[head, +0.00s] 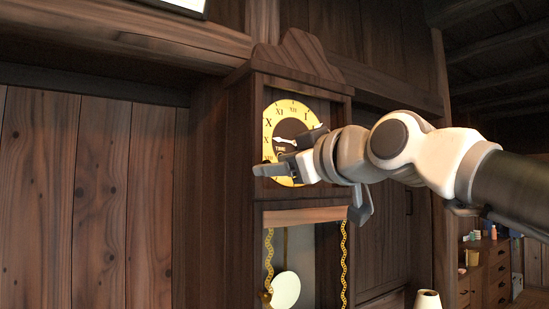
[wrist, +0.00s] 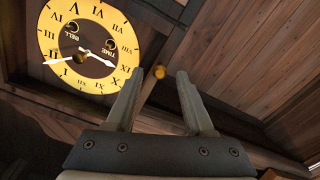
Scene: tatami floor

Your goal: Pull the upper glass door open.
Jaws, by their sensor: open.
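The tall dark wooden clock holds a yellow dial (head: 289,108) behind the upper glass door (head: 302,86), which looks shut. The dial also shows upside down in the wrist view (wrist: 88,42). A small brass knob (wrist: 158,72) shows in the wrist view, in line with the gap between my fingertips. My gripper (head: 270,156) is open in front of the dial's lower left part, and its fingers are apart with nothing held in the wrist view (wrist: 160,80). I cannot tell whether either finger touches the knob. My arm hides the dial's lower right part.
Below the dial is the clock's lower compartment with a pale pendulum disc (head: 285,290) and gold chains (head: 344,262). A plank wall (head: 95,200) stands at left. A drawer cabinet (head: 484,275) with small items is at far right, and a pale lamp-like object (head: 427,299) stands at the bottom.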

